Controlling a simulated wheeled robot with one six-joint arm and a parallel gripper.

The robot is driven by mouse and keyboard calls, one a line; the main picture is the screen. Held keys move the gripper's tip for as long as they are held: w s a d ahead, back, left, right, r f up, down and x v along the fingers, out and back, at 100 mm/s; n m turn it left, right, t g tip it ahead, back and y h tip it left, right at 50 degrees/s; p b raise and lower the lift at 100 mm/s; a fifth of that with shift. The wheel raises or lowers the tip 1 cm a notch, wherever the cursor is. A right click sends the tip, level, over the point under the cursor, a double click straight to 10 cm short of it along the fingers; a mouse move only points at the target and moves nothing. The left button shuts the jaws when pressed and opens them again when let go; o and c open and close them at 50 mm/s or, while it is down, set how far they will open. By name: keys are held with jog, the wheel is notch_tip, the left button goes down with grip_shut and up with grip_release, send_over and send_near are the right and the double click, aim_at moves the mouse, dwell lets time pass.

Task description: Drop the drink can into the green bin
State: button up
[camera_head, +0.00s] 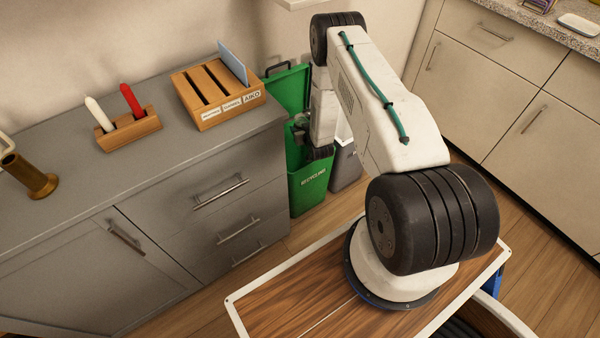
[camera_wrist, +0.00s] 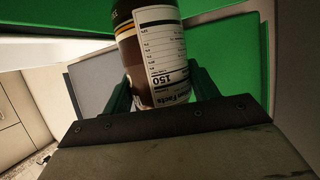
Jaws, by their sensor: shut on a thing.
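The green recycling bin (camera_head: 309,187) stands on the floor at the right end of the grey cabinet, with its lid (camera_head: 287,90) raised at the back. In the head view my gripper is at the bin's opening, mostly hidden by my arm and the bin. In the wrist view the drink can (camera_wrist: 167,65), dark brown with a white nutrition label, is held between the fingers of my gripper (camera_wrist: 160,88). The can's top is cut off by the frame edge. Green bin surfaces (camera_wrist: 225,62) show behind and beside it.
A grey bin (camera_head: 345,165) stands right of the green one. The grey cabinet (camera_head: 160,160) holds a wooden slotted box (camera_head: 215,95), a candle holder (camera_head: 130,132) and a brass cylinder (camera_head: 32,178). Beige cabinets (camera_head: 490,85) stand at the right, with wooden floor between.

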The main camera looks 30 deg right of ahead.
jog(key=o, duration=1.3)
jog(key=v, duration=0.7)
jog(key=shift+s+r, duration=0.15)
jog(key=shift+s, duration=0.2)
jog(key=shift+a, duration=0.15)
